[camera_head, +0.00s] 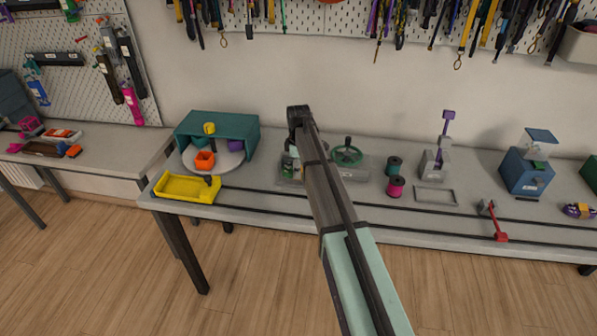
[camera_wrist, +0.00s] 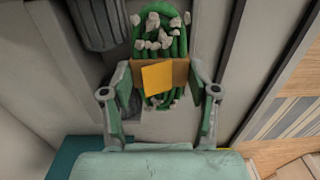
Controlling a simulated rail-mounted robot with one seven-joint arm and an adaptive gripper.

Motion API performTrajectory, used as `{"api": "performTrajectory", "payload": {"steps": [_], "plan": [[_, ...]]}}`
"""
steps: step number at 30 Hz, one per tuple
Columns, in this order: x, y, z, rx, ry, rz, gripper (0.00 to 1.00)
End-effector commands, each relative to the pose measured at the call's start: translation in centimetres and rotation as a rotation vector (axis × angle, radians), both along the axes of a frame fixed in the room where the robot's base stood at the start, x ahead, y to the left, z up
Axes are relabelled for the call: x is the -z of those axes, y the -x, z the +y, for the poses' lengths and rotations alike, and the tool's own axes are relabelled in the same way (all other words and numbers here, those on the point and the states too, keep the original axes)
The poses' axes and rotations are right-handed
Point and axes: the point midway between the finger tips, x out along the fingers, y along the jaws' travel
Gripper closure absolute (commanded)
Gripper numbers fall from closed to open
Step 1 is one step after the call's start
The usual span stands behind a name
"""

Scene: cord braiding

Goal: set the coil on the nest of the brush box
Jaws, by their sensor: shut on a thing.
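In the wrist view, my gripper (camera_wrist: 162,82) is shut on the coil (camera_wrist: 160,40), a bundle of green loops with pale lumps on it. A brown band with a yellow patch wraps its middle, between the two fingers. In the head view my arm crosses the middle of the bench and hides most of my gripper and the coil. I cannot tell for sure which thing is the brush box; a grey fixture (camera_head: 291,172) stands partly hidden behind my arm, and its nest does not show clearly.
A teal open-fronted housing (camera_head: 230,128) with a turntable and a yellow tray (camera_head: 187,188) are at the left. A green handwheel (camera_head: 346,155), green spool (camera_head: 394,165), magenta spool (camera_head: 395,188) and blue machine (camera_head: 526,170) stand right of my arm. Dark rails run along the bench front.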

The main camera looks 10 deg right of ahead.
Motion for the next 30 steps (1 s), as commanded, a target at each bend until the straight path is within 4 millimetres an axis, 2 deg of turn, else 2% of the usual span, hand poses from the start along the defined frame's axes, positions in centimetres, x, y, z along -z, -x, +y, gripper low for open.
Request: {"api": "performTrajectory", "payload": {"steps": [3,6,16,17,18,19,30], "plan": [[1.5,0.0,0.0,0.000,0.000,0.002,0.80],[2.2,0.0,0.0,0.000,0.000,0.001,0.80],[2.5,0.0,0.0,0.000,0.000,0.001,0.80],[2.5,0.0,0.0,0.000,0.000,0.001,0.37],[2.5,0.0,0.0,0.000,0.000,0.001,0.23],[2.5,0.0,0.0,0.000,0.000,0.001,0.15],[2.2,0.0,0.0,0.000,0.000,0.000,0.15]]}}
